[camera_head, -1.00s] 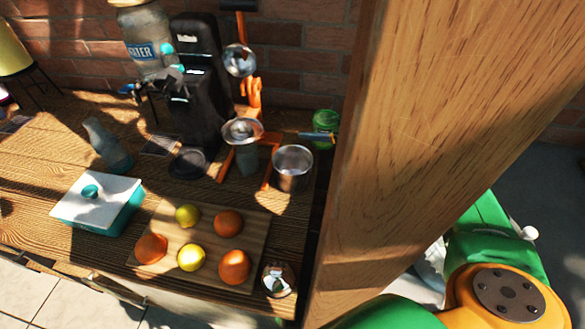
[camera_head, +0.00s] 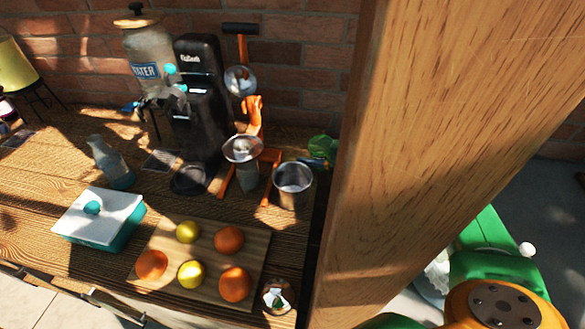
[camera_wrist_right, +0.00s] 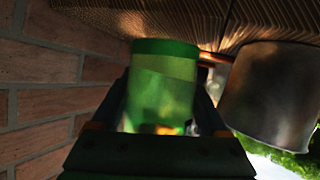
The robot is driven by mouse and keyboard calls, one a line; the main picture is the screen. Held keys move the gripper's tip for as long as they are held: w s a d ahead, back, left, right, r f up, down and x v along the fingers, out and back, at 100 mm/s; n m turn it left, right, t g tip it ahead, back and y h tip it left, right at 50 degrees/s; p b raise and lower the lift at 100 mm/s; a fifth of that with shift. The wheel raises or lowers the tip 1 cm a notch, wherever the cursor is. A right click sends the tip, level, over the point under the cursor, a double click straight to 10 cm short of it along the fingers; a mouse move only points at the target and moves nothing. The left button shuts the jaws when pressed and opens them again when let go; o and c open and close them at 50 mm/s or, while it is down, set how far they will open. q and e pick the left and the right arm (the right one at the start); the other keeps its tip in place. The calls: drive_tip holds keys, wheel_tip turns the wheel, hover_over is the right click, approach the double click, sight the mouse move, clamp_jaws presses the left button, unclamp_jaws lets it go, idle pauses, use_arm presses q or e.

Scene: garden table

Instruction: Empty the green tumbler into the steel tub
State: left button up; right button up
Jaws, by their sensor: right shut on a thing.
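The green tumbler (camera_head: 322,147) is just behind and right of the steel tub in the head view, partly hidden by the wooden post. It looks tilted there; I cannot tell how far. The steel tub (camera_head: 293,180) stands upright on the table's right end, its inside partly visible. My right gripper (camera_wrist_right: 165,105) is shut on the tumbler, which fills the middle of the wrist view (camera_wrist_right: 163,80). The tub (camera_wrist_right: 270,95) is beside it on the right there, apart from it. Whether anything leaves the tumbler is not clear. My left gripper is not in view.
A thick wooden post (camera_head: 400,150) hides most of my right arm. An orange-framed press (camera_head: 243,150) and black machine (camera_head: 197,110) stand left of the tub. A fruit board (camera_head: 210,265) and a metal cup (camera_head: 277,297) are in front. A brick wall (camera_wrist_right: 45,90) is close to the tumbler.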

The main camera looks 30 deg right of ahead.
sight(310, 142)
drive_tip(key=r+p, duration=0.3)
drive_tip(key=shift+s+a+n+h, duration=0.15)
drive_tip(key=shift+a+n+h, duration=0.15)
drive_tip(key=shift+a+n, duration=0.1)
drive_tip(key=shift+s+a+r+n+p, duration=0.15)
drive_tip(key=shift+r+n+p, duration=0.15)
drive_tip(key=shift+r+p, duration=0.6)
drive_tip(key=shift+a+f, duration=0.1)
drive_tip(key=shift+f, duration=0.05)
drive_tip(key=shift+s+a+r+n+t+h, duration=0.1)
drive_tip(key=shift+a+r+n+t+h, duration=0.15)
drive_tip(key=shift+r, duration=0.1)
drive_tip(key=shift+s+a+r+n+t+h, duration=0.1)
drive_tip(key=shift+r+n+t+h, duration=0.05)
drive_tip(key=shift+r+n+h, duration=0.15)
drive_tip(key=shift+s+a+r+n+t+h, duration=0.1)
drive_tip(key=shift+a+r+n+t+h, duration=0.1)
drive_tip(key=shift+r+n+t+h, duration=0.45)
drive_tip(key=shift+s+a+r+n+t+h, duration=0.1)
drive_tip(key=shift+a+n+h, duration=0.2)
drive_tip(key=shift+n, duration=0.7)
drive_tip(key=shift+s+a+r+n+t+h, duration=0.15)
drive_tip(key=shift+r+n+t+h, duration=0.3)
drive_tip(key=shift+n, duration=0.35)
drive_tip(key=shift+w+r+n+b, duration=0.1)
drive_tip(key=shift+n+b, duration=0.25)
drive_tip(key=shift+n, duration=0.15)
